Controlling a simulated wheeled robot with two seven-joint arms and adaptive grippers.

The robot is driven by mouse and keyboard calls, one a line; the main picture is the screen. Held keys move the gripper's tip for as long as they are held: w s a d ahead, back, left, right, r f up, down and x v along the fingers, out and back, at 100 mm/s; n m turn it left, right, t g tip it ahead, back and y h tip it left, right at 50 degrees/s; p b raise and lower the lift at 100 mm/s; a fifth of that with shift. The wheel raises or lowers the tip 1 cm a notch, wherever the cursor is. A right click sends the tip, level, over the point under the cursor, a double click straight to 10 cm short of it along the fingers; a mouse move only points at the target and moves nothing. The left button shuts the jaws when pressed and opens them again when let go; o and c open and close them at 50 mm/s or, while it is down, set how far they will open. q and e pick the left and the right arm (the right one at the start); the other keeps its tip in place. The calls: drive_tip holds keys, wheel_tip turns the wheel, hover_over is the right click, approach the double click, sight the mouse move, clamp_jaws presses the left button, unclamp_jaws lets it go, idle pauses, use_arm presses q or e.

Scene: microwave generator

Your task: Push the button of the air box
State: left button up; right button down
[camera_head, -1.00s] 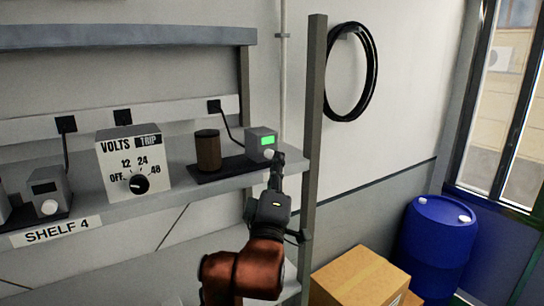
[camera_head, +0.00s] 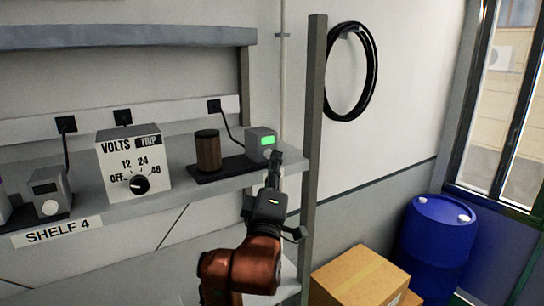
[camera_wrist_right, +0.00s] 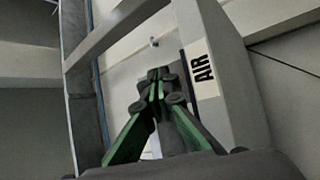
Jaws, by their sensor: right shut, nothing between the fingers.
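The small grey box with a lit green screen (camera_head: 262,142) stands on the shelf at its right end. Its pale round button sits low on the front, and my right gripper's tip covers part of it. My right gripper (camera_head: 275,158) is shut and empty, its tip right in front of the button; I cannot tell whether they touch. In the right wrist view the closed fingers (camera_wrist_right: 156,78) point forward, with a small pale knob (camera_wrist_right: 153,42) beyond them. A white "AIR" label (camera_wrist_right: 202,68) is on a grey surface right of the fingers. My left gripper is not in view.
A brown cylinder (camera_head: 208,151) stands left of the box on a dark base. A "VOLTS" dial box (camera_head: 133,162) is farther left on the shelf (camera_head: 178,178). A grey post (camera_head: 314,130) rises right of my gripper. A cardboard box (camera_head: 359,278) and blue barrel (camera_head: 436,243) are lower right.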

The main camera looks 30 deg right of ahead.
drive_tip(key=shift+w, duration=0.4)
idle(0.3)
drive_tip(key=shift+s, duration=0.1)
drive_tip(key=shift+s+p, duration=0.3)
drive_tip(key=shift+s, duration=0.55)
drive_tip(key=s+p, duration=0.2)
drive_tip(key=s, duration=0.4)
drive_tip(key=shift+d, duration=0.25)
